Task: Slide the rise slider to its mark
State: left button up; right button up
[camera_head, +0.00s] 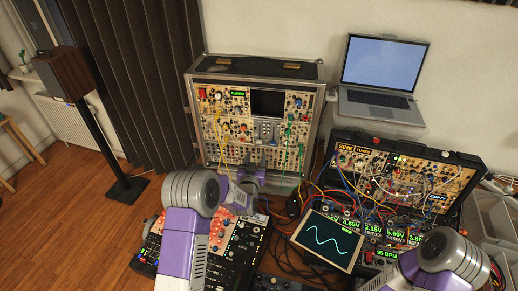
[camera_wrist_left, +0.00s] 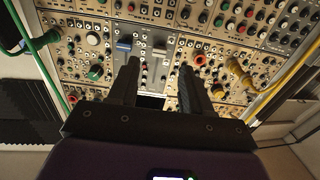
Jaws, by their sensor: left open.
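The slider panel (camera_head: 266,131) is a grey module in the middle of the tall synth case. In the left wrist view it has a blue slider cap (camera_wrist_left: 124,45) and a pale grey slider cap (camera_wrist_left: 159,50) beside it. The labels and any mark are too small to read, so I cannot tell which is the rise slider. My left gripper (camera_head: 262,165) is in front of the case, below the panel. In the left wrist view its two dark fingers (camera_wrist_left: 158,66) are apart, pointing at the panel, with nothing held. The left finger partly hides the slot under the blue cap.
Yellow cables (camera_head: 222,130) and green cables (camera_head: 289,140) hang on either side of the panel. A red-and-black mixer (camera_head: 250,245), a tilted scope screen (camera_head: 327,240), a second patched case (camera_head: 400,180) and a laptop (camera_head: 382,75) crowd the right and front.

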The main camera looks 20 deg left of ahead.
aim_at(259, 142)
pick_arm(q)
jog(key=shift+w+a+p, duration=0.15)
jog(key=shift+w+p, duration=0.05)
jog(key=shift+w, duration=1.35)
jog(key=shift+w+a+p, duration=0.15)
jog(key=shift+w, duration=1.35)
grip_shut()
jog(key=shift+r, duration=0.1)
